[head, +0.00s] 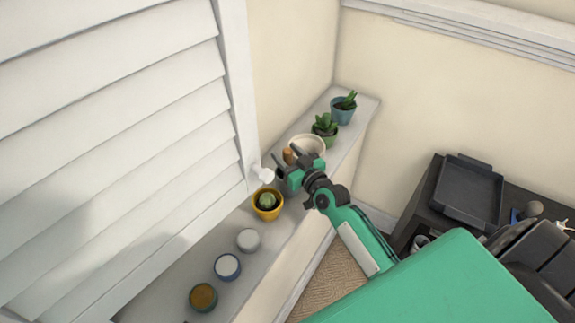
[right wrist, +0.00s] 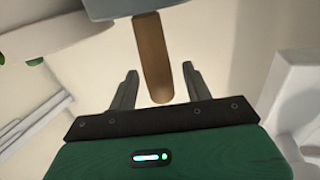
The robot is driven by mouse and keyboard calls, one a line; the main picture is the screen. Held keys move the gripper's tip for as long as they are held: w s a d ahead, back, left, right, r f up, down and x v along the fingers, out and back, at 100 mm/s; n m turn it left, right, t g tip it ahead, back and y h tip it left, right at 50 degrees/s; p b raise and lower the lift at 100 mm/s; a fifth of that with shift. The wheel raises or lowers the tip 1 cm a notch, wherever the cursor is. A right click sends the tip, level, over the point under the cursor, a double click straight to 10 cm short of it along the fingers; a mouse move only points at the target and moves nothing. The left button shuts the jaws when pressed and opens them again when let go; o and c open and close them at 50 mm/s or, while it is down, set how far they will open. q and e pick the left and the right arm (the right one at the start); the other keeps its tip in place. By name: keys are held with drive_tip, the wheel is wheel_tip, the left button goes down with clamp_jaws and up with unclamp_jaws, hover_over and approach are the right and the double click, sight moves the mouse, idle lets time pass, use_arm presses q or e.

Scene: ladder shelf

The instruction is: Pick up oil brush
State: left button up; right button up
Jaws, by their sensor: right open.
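A brown wooden handle, likely the oil brush (right wrist: 152,55), shows in the right wrist view between my fingers. A grey-blue block shows at its far end; I cannot tell whether it belongs to the brush. In the head view a small brown piece of it (head: 288,156) shows by the white bowl (head: 309,143) on the ledge. My right gripper (head: 286,161) is at this spot, open, with a finger on either side of the handle in the wrist view (right wrist: 158,82). Visible gaps separate the handle from both fingers. My left gripper is out of view.
The narrow ledge (head: 263,222) holds a yellow cactus pot (head: 267,205), green and blue plant pots (head: 343,110) and several small jars (head: 228,267). White shutters (head: 120,130) stand close on the left. A dark cabinet with a black tray (head: 467,192) is at right.

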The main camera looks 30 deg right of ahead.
drive_tip(key=shift+c, duration=0.4)
drive_tip(key=c, duration=1)
